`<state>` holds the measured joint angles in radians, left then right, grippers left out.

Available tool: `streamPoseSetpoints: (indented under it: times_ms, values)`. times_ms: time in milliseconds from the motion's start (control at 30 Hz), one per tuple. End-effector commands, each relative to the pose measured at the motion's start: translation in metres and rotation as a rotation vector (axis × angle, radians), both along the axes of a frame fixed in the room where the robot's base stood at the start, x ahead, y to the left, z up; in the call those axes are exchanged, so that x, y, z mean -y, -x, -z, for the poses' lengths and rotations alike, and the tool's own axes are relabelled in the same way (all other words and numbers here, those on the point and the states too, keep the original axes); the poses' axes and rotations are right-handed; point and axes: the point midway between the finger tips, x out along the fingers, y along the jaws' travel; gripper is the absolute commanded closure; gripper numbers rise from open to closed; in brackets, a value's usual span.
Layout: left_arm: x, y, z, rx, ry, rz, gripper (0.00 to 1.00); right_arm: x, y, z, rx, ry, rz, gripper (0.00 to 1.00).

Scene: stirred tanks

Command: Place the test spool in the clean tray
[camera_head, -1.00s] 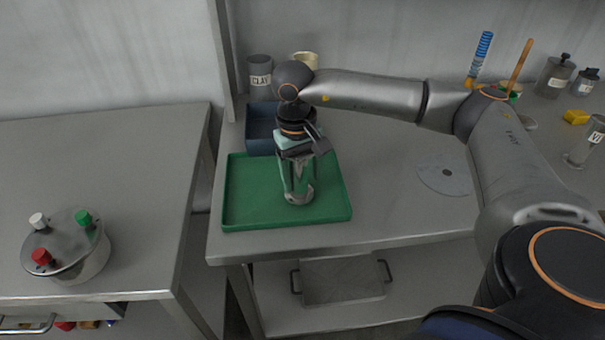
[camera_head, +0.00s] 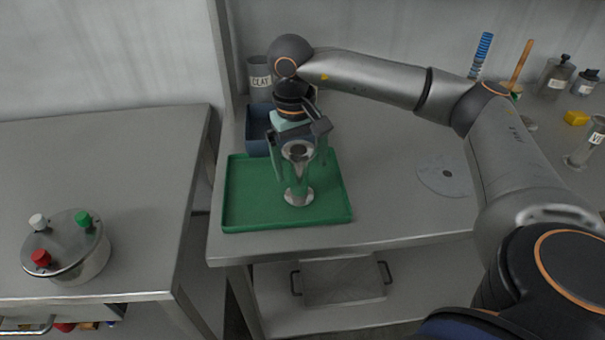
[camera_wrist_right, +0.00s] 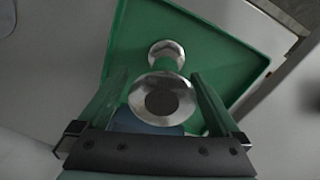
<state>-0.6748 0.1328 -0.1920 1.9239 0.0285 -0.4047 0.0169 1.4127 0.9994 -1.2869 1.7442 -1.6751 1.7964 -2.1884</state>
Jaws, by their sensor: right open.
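The test spool (camera_head: 297,196) is a grey metal piece with a flange at each end. It stands upright in the green clean tray (camera_head: 243,212), its lower flange on the tray floor. In the right wrist view the spool (camera_wrist_right: 162,98) shows its dark round opening, with the other flange beyond it. My right gripper (camera_head: 301,170) is open around the spool, one green finger on each side. In the right wrist view the fingers of the gripper (camera_wrist_right: 160,95) stand apart from the upper flange. My left gripper is not in view.
A blue bin (camera_head: 258,130) stands behind the tray. A grey disc (camera_head: 445,178) lies to the right on the bench. A grey CLAY pot (camera_head: 259,77) stands at the back. A lidded metal vessel (camera_head: 68,250) stands on the left table, across a gap.

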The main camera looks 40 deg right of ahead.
Motion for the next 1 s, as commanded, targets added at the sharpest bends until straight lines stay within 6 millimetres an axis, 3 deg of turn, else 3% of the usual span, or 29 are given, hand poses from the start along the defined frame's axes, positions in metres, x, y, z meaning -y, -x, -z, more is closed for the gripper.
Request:
streamPoseSetpoints:
  times_ms: [200,400,1000]
  values:
    - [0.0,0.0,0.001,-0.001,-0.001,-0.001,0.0,-0.004,-0.002,-0.049,0.005,-0.001,-0.001,0.0]
    - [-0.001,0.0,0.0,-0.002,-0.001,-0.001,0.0,-0.006,-0.002,-0.073,0.002,0.0,0.0,0.0]
    - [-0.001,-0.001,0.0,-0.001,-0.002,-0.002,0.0,-0.013,-0.001,-0.074,-0.005,-0.023,0.003,0.0]
